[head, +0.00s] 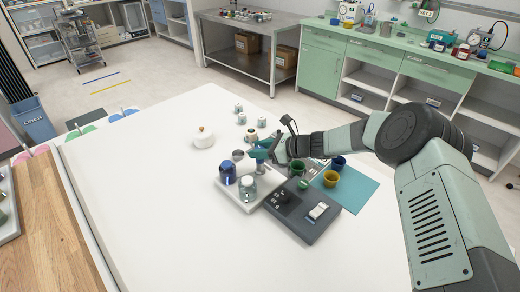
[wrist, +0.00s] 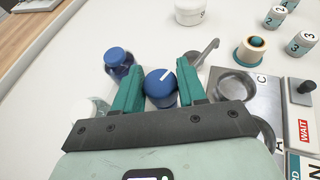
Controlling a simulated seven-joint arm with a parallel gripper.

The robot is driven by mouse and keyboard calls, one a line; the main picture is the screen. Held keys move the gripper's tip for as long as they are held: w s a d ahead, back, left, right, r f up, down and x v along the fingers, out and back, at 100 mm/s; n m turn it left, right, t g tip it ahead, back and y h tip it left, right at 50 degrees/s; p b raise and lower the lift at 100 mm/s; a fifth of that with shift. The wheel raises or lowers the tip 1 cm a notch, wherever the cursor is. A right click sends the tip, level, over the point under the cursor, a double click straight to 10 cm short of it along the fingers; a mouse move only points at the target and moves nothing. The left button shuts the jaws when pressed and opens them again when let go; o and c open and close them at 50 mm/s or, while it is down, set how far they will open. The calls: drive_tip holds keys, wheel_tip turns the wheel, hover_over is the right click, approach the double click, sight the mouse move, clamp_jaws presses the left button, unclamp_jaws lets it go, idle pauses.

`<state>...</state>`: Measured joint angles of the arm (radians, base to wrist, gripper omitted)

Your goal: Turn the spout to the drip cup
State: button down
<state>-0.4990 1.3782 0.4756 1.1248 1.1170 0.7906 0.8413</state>
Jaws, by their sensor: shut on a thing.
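My gripper (wrist: 164,84) has its two teal fingers on either side of a round blue knob (wrist: 159,88) with a white line on top, and is shut on it. In the head view my gripper (head: 261,152) is over the far part of a white tray (head: 222,189). A thin grey spout (wrist: 206,52) runs from beside the knob toward the upper right in the wrist view. Its tip is beyond a round metal cup (wrist: 236,83) near the letter C, apart from the cup's middle. Another metal cup (wrist: 266,132) near the letter A is partly hidden by my gripper.
A blue bottle (wrist: 117,60) stands left of my fingers, and a clear jar (head: 248,190) stands on the tray. A dark panel (head: 300,218) adjoins the tray. A white pot (head: 203,139) and small numbered pieces (wrist: 302,41) stand farther back. The table's left side is clear.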

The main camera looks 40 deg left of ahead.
drive_tip(key=shift+n+g+h, duration=1)
drive_tip(key=shift+n+g, duration=0.6)
drive_tip(key=c, duration=0.7)
unclamp_jaws()
drive_tip(key=v, duration=1.1)
drive_tip(key=shift+a, duration=0.1)
